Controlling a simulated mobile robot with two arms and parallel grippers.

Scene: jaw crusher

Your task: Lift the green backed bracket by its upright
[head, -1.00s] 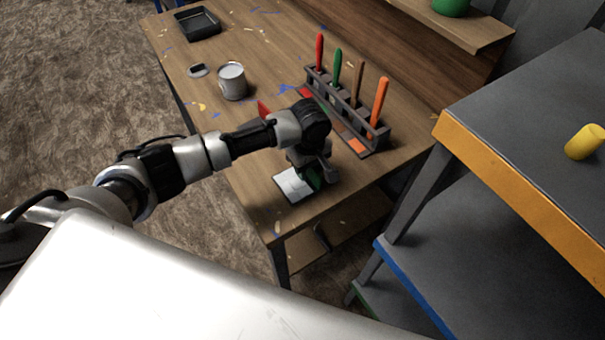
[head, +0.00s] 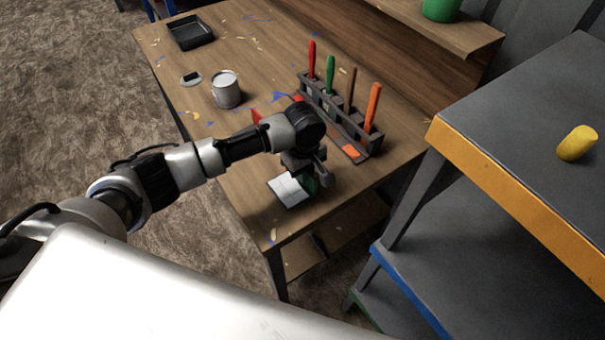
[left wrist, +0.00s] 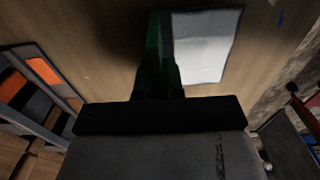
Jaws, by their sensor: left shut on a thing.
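The green backed bracket (head: 311,184) is at the near end of the wooden workbench, largely hidden below my left gripper. Its green upright shows dark in the left wrist view (left wrist: 154,45), standing between the fingers. My left gripper (head: 303,170) comes down from above and is shut on that upright. In the left wrist view the gripper (left wrist: 159,85) hides the lower part. A pale, flat square (head: 288,192) lies beside the green part; it also shows in the left wrist view (left wrist: 205,45). I cannot tell whether the bracket touches the bench. My right gripper is not in view.
A dark rack (head: 335,112) with red, green, brown and orange handled tools stands just behind my gripper. A small red piece (head: 256,117) is behind my arm. A grey can (head: 226,90) and a black tray (head: 190,32) stand farther back. A grey shelf unit (head: 510,110) is at right.

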